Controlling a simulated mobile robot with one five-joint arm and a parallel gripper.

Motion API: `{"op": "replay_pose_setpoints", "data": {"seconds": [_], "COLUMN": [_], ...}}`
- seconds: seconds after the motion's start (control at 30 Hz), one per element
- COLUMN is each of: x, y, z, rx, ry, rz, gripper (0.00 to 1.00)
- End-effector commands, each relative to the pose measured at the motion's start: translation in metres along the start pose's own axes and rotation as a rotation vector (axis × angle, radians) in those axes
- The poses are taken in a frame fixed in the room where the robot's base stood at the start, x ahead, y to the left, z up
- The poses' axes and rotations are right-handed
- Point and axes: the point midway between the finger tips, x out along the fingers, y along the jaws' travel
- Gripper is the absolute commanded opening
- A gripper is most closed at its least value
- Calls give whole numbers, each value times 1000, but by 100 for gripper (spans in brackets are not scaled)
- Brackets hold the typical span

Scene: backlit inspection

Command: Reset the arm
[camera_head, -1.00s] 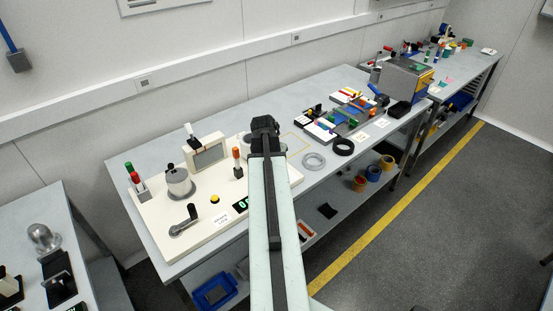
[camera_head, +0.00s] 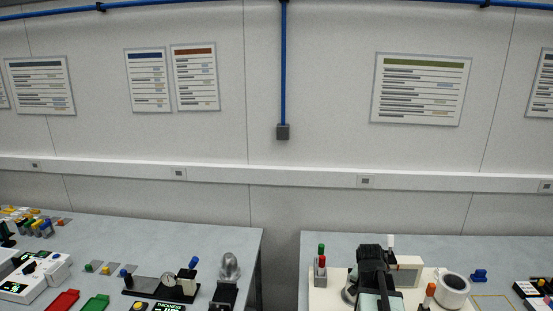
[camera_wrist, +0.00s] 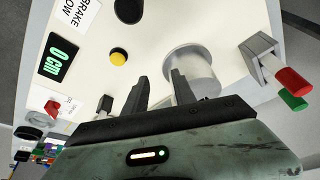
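My gripper (camera_wrist: 160,78) shows in the wrist view with its two dark fingers apart and nothing visible between them. It is over the cream panel (camera_wrist: 215,28), with a white and grey cylinder (camera_wrist: 192,68) beyond the right finger. In the head view my arm's dark upper end stands at the bottom right, in front of the panel (camera_head: 318,296); the fingertips cannot be made out there.
A yellow button (camera_wrist: 118,57), a green display (camera_wrist: 57,56) and a red and green signal post (camera_wrist: 290,86) are around the gripper. In the head view, a gap separates the left bench (camera_head: 225,240) from the right bench (camera_head: 308,248).

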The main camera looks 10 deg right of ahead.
Motion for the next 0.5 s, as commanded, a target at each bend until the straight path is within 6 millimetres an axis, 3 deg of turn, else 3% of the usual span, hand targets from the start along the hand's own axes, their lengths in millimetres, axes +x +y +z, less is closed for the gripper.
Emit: {"op": "replay_pose_setpoints", "data": {"seconds": [0.03, 0.1, 0.2, 0.3, 0.4, 0.5], "x": [-6, -16, -33, -50, -64, -70], "y": [-37, -81, -136, -171, -177, -161], "z": [25, 61, 123, 184, 232, 248], "rx": [-76, -182, -357, -537, -702, -828], "ry": [-18, -47, -100, -163, -241, -324], "rz": [-24, -53, -92, -122, -139, -147], "gripper": [32, 32, 32, 32, 32, 32]}}
